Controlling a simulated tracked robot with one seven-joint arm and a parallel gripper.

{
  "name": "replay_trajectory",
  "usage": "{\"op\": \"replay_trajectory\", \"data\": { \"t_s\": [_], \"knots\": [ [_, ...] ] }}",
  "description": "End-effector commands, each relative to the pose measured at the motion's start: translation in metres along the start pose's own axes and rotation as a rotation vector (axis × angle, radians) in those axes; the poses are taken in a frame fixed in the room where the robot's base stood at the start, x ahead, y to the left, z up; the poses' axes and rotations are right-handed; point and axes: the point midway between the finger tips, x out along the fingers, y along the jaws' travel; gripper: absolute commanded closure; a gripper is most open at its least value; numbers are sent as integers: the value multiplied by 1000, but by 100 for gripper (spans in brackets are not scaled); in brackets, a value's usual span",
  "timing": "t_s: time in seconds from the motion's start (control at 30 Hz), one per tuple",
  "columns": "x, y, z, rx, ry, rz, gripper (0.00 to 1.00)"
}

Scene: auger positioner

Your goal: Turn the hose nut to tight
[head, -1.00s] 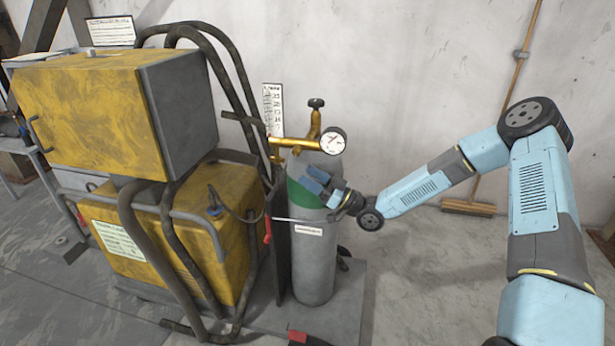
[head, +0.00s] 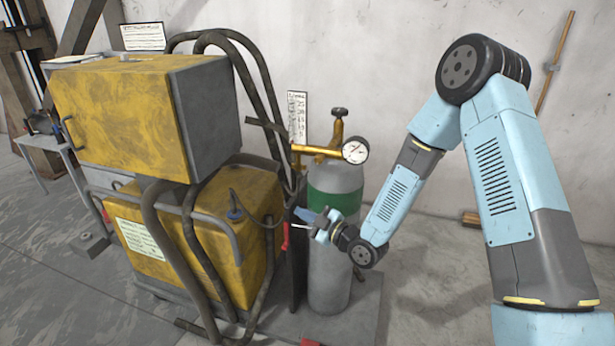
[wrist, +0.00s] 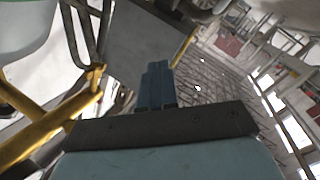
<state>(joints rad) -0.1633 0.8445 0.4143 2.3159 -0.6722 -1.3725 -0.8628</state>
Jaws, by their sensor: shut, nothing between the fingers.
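The brass regulator (head: 322,152) sits on top of the grey gas cylinder (head: 328,262) with a green band. A round white gauge (head: 355,151) is at its right end. The hose nut appears to be the small brass fitting (head: 297,161) at its left end; its exact shape is too small to tell. My gripper (head: 308,214) is in front of the cylinder, below the regulator and apart from the fitting. Its blue fingers (wrist: 157,85) are together and empty in the wrist view. Brass parts (wrist: 45,130) show left of the fingers there.
The yellow welding machine (head: 235,220) with curved dark tubes stands left of the cylinder. A red handle (head: 286,237) hangs between them, close to my gripper. A broom (head: 553,65) leans on the wall at the right.

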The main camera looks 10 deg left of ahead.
Motion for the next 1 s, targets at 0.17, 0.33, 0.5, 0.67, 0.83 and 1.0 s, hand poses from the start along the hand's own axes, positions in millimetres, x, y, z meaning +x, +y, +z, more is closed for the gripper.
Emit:
{"op": "replay_trajectory", "data": {
  "t_s": [0.17,0.33,0.5,0.67,0.83,1.0],
  "knots": [
    [-10,-2,-18,-257,-103,33,100],
    [-26,8,-35,-511,-205,81,100],
    [-45,24,-56,-739,-303,133,100],
    [-58,36,-69,-872,-367,168,100],
    [-62,41,-72,-921,-394,181,100],
    [-48,46,-68,-923,-394,183,100]
  ]
}}
